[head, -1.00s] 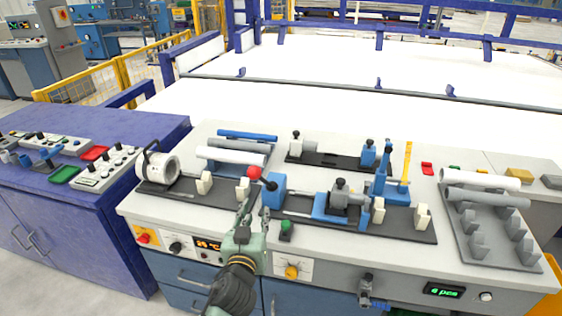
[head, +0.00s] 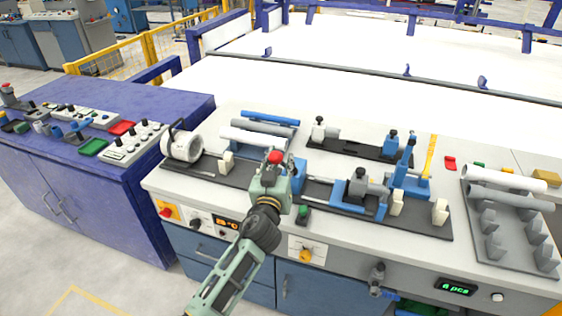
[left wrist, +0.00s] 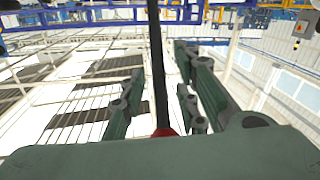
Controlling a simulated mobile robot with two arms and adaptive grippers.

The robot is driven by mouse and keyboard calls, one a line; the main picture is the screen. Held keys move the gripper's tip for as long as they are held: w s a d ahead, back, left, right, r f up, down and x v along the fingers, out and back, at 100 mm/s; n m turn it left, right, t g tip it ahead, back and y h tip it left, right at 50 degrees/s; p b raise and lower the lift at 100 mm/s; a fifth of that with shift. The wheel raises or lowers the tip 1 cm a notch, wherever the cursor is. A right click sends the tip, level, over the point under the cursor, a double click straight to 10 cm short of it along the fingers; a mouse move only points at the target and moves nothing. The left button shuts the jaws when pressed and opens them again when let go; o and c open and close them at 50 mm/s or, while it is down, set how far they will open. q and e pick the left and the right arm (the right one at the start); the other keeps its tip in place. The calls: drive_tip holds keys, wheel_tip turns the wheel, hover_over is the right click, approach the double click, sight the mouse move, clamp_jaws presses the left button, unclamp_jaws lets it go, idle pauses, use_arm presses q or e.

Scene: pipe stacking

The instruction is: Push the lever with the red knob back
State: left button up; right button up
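The red knob (head: 275,156) shows just above my left gripper (head: 279,165) in the head view, at the left end of the middle fixture. In the left wrist view the red knob (left wrist: 166,131) sits low in the middle, close to the palm. A dark rod (left wrist: 157,60) runs up from it between the two fingers. My left gripper's fingers (left wrist: 158,105) are spread apart, on either side of the rod. Whether they touch it I cannot tell. In the head view the gripper hides the lever below the knob. My right gripper is not in view.
A blue clamp fixture (head: 357,188) stands right of the gripper. A white ring-shaped part (head: 182,146) and pipes (head: 258,138) lie to the left and behind. A grey rack (head: 490,222) is at the right. A purple-blue cabinet (head: 120,190) stands left.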

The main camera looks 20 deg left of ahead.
use_arm(q)
drive_tip(key=shift+c, duration=0.5)
clamp_jaws()
drive_tip(key=shift+w, duration=0.1)
